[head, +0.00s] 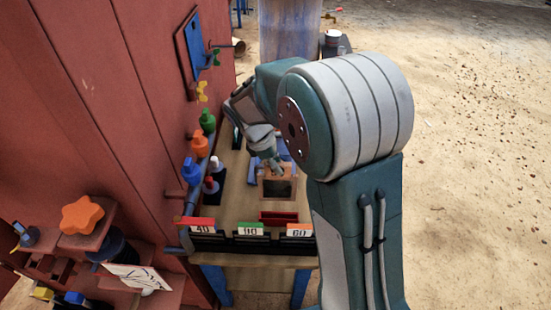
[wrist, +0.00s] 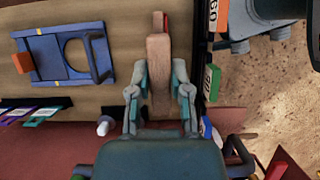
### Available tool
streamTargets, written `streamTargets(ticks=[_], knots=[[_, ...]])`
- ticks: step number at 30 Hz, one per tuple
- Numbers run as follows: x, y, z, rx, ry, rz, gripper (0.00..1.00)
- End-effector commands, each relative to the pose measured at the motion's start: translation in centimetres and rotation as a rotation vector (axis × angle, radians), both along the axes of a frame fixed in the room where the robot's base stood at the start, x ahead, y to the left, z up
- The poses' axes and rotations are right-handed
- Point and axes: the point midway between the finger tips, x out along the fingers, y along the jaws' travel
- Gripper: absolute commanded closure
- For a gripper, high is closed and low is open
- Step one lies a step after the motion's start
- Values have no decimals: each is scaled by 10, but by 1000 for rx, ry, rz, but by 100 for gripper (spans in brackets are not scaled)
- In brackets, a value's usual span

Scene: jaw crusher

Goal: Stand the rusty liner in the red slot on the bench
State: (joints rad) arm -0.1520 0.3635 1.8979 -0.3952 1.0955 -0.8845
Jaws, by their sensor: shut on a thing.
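The rusty liner (wrist: 159,70) is a brown, plate-like piece between my fingers in the wrist view. My gripper (wrist: 160,92) is shut on it, one finger on each side. In the head view my gripper (head: 268,158) is over the bench and the liner (head: 277,187) hangs below it, its broad face dark. The red slot (head: 279,217) is a low dark-red bar on the bench, just nearer than the liner. In the wrist view a bit of red (wrist: 166,21) shows past the liner's far end; the liner hides the rest. I cannot tell whether the liner touches the bench.
Dark holders with red, green and orange number labels (head: 250,229) line the bench's near edge. A blue fixture with a round hole (wrist: 62,52) lies on the bench. Bare wood (head: 240,203) surrounds the slot.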

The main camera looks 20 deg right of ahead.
Motion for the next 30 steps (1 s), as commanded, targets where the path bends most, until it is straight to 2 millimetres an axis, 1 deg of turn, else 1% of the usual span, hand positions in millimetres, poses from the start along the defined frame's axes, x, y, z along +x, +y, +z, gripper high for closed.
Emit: streamTargets(ticks=[8,11,17,24,30], knots=[[1,-1,1,-1,6,-3,100],[1,0,-2,-2,6,-2,100],[1,0,-15,-3,8,-3,100],[1,-1,-36,-2,6,-2,100],[1,-1,-44,-2,5,-3,100]])
